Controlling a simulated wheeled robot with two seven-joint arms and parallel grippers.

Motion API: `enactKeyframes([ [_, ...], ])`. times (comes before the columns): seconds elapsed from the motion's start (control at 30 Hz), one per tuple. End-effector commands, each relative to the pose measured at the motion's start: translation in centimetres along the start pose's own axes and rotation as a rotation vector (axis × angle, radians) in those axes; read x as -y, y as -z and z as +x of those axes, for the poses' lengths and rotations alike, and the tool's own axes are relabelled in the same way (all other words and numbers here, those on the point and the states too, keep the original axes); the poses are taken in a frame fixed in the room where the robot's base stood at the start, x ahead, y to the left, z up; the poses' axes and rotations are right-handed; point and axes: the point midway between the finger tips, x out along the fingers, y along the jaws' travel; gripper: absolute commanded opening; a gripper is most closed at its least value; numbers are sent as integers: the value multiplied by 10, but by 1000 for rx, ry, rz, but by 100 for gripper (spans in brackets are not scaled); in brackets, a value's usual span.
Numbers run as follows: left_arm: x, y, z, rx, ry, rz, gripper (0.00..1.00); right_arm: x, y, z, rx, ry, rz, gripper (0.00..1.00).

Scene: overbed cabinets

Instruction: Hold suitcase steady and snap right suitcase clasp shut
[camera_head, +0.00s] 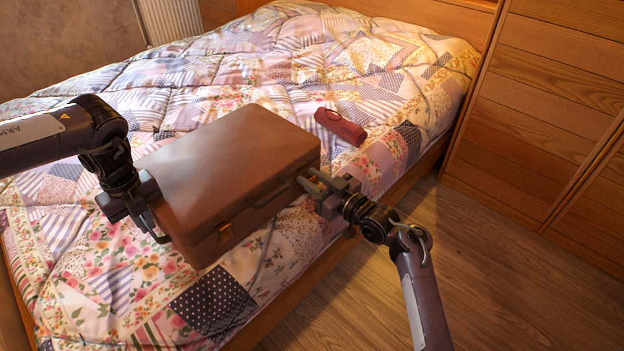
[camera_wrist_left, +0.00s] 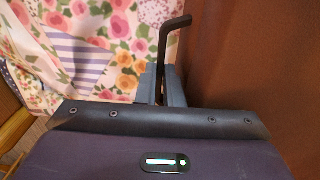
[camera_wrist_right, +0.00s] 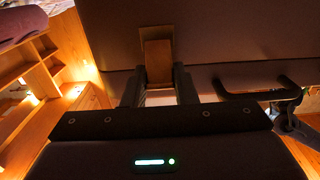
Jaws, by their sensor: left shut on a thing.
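The brown suitcase (camera_head: 230,155) lies closed and flat on the bed. Its front side carries a dark handle (camera_head: 268,194) and a left clasp (camera_head: 224,230). The right clasp (camera_wrist_right: 158,62) shows as an orange-brown plate in the right wrist view. My right gripper (camera_wrist_right: 158,92) is open at the front right of the suitcase, its fingers on either side of the clasp's lower end; contact cannot be told. My left gripper (camera_head: 150,218) is at the suitcase's left side, shut on a dark bent rod (camera_wrist_left: 172,32), close beside the suitcase wall.
A red case (camera_head: 341,126) lies on the patchwork quilt (camera_head: 300,60) behind the suitcase's right end. The bed's wooden edge (camera_head: 300,307) runs below my right arm. Wooden cabinets (camera_head: 545,110) stand at the right. The wooden floor (camera_head: 500,270) there is clear.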

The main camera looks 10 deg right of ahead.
Motion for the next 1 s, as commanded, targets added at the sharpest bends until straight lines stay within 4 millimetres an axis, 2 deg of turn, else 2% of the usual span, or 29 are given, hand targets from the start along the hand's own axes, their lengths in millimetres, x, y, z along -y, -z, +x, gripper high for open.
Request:
enactKeyframes([
  [0.07,0,0,-1,1,2,0,0,0,0,0,0,0,0,3],
  [0.43,0,0,-1,1,2,0,0,0,4,4,135,2,-3,3],
  [0.7,0,0,-1,1,2,0,0,0,4,4,142,0,0,3],
  [0.73,0,0,-1,1,2,0,0,0,3,4,142,0,0,27],
  [0.9,0,0,-1,1,1,0,0,0,4,4,141,0,0,47],
  [1.0,0,0,-1,1,1,0,0,0,4,4,140,0,0,47],
])
